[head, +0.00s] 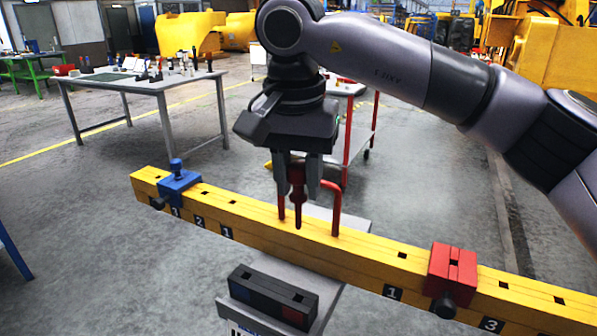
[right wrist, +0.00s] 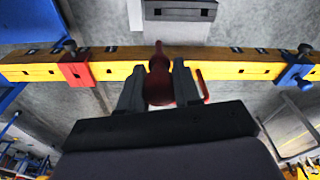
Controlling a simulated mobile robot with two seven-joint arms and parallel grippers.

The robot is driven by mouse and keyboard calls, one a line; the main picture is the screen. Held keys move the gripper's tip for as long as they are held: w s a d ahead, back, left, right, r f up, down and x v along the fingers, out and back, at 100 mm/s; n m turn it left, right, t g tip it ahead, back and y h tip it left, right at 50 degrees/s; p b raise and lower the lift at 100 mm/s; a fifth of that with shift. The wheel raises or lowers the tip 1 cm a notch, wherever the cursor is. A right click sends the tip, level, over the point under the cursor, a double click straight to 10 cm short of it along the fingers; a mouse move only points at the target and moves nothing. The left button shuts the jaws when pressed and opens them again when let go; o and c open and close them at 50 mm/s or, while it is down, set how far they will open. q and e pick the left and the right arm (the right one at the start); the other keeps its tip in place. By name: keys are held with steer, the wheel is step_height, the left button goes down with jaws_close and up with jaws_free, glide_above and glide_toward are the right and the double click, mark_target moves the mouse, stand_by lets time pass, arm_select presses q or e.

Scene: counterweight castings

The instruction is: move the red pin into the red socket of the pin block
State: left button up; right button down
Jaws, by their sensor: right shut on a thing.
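My right gripper (head: 298,190) points down above the middle of the yellow beam, shut on the dark red pin (head: 298,207). The pin hangs upright, its narrow tip overlapping the beam in the head view; I cannot tell whether it touches. The right wrist view shows the pin (right wrist: 160,80) between the two fingers (right wrist: 158,85). The black pin block (head: 273,296) stands in front of the beam, with a blue patch at left and a red patch (head: 292,315) at right below its top holes. It also shows in the right wrist view (right wrist: 180,10). My left gripper is out of view.
The numbered yellow beam (head: 370,255) crosses the view, with a blue clamp (head: 178,185) at left and a red clamp (head: 450,275) at right. A red bent bar (head: 336,205) rises at its middle, close to the gripper. A grey table (head: 140,85) stands far behind.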

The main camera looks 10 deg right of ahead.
mark_target(299, 228)
steer(key=shift+f+b, duration=1.1)
steer(key=shift+f, duration=0.95)
steer(key=shift+f+b, duration=0.6)
steer(key=shift+f, duration=0.45)
steer(key=shift+f+b, duration=0.65)
steer(key=shift+f, duration=0.35)
steer(key=shift+f+b, duration=0.5)
steer(key=shift+f, duration=0.35)
arm_select(q)
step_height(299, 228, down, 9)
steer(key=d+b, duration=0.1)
steer(key=b, duration=0.5)
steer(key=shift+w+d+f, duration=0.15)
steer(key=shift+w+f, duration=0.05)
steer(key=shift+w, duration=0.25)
arm_select(e)
steer(key=shift+f, duration=5.1)
